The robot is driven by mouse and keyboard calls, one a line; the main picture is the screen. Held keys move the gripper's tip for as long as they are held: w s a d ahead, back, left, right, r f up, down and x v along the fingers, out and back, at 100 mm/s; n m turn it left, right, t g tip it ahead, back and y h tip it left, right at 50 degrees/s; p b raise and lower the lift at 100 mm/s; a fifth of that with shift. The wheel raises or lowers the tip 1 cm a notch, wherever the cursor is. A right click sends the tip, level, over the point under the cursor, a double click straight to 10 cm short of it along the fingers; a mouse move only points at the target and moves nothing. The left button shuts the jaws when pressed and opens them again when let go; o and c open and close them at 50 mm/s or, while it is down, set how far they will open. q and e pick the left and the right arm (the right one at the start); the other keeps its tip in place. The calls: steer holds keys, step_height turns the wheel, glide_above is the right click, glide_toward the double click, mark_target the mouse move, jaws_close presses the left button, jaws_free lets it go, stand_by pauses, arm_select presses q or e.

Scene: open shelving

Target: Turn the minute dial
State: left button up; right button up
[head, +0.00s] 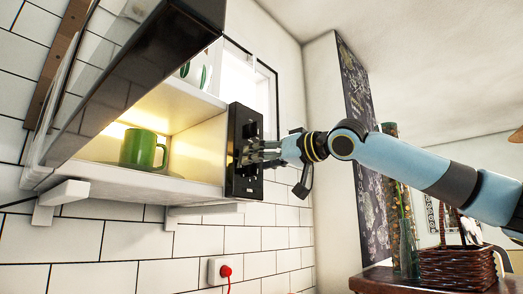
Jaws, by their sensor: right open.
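A black control panel (235,180) is fixed upright on the right end of the lit wall cabinet. It carries small dark dials; an upper dial (250,130) shows above my gripper. My right gripper (264,152) reaches in from the right, its fingertips at the middle of the panel, open. The fingers overlap the dial area there, and I cannot tell whether they touch a dial. Which dial is the minute dial is too small to read. My left gripper is not in view.
The cabinet's dark glass door (150,60) is raised at upper left. A green mug (138,150) stands on the lit shelf inside. A wall socket with a red plug (224,271) is below. A wicker basket (455,268) and bottle (407,250) stand on a wooden table at lower right.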

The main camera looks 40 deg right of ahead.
jaws_close()
steer(key=shift+a+n, duration=0.15)
steer(key=shift+n, duration=0.65)
jaws_free()
